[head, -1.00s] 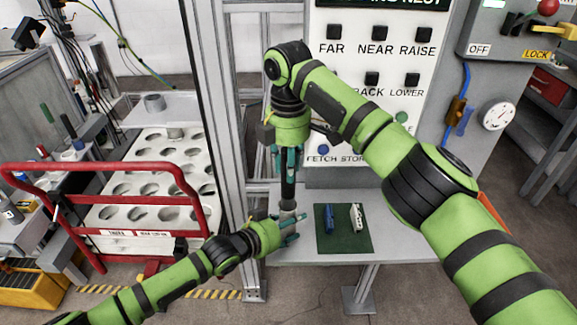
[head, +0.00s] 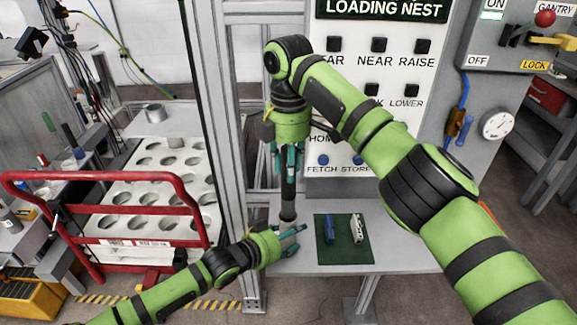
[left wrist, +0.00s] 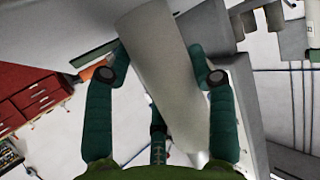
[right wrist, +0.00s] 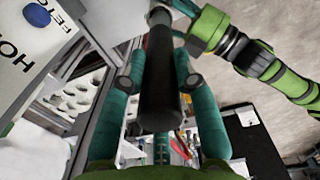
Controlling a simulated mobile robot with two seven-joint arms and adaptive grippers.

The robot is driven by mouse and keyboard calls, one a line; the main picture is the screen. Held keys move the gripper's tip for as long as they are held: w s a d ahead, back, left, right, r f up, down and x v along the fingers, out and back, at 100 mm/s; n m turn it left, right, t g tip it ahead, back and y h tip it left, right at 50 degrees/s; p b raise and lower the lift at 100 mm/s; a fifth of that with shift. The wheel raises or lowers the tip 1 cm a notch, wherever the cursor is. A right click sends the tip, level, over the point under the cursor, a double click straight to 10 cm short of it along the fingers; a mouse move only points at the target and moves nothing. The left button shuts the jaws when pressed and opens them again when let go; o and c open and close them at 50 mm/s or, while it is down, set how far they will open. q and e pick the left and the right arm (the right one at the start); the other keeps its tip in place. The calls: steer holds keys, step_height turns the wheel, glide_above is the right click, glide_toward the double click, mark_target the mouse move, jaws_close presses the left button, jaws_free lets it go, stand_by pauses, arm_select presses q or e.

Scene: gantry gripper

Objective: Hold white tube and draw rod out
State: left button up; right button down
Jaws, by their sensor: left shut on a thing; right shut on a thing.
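My left gripper (head: 291,240) is shut on the white tube (left wrist: 165,70), which shows between its two teal fingers in the left wrist view. My right gripper (head: 287,165) is above it, shut on the black rod (head: 288,195). The rod hangs upright in the head view, with a long dark stretch showing between the two grippers. It also runs between the right fingers in the right wrist view (right wrist: 158,85). In the head view the tube is mostly hidden by the left gripper. I cannot tell whether the rod's lower end is still inside the tube.
A green mat (head: 343,253) with a blue item (head: 329,230) and a white item (head: 357,229) lies on the grey table right of the left gripper. A button panel (head: 375,80) stands behind. A metal post and a red-railed cart (head: 100,262) are left.

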arm_select(q)
steer(key=shift+s+f, duration=0.1)
steer(key=shift+f, duration=0.1)
arm_select(e)
steer(key=shift+r, duration=0.1)
steer(key=shift+r, duration=1.4)
steer(key=shift+r, duration=0.1)
steer(key=shift+r, duration=1.4)
arm_select(q)
steer(key=o, duration=1.2)
steer(key=shift+o, duration=0.2)
steer(key=shift+r, duration=0.1)
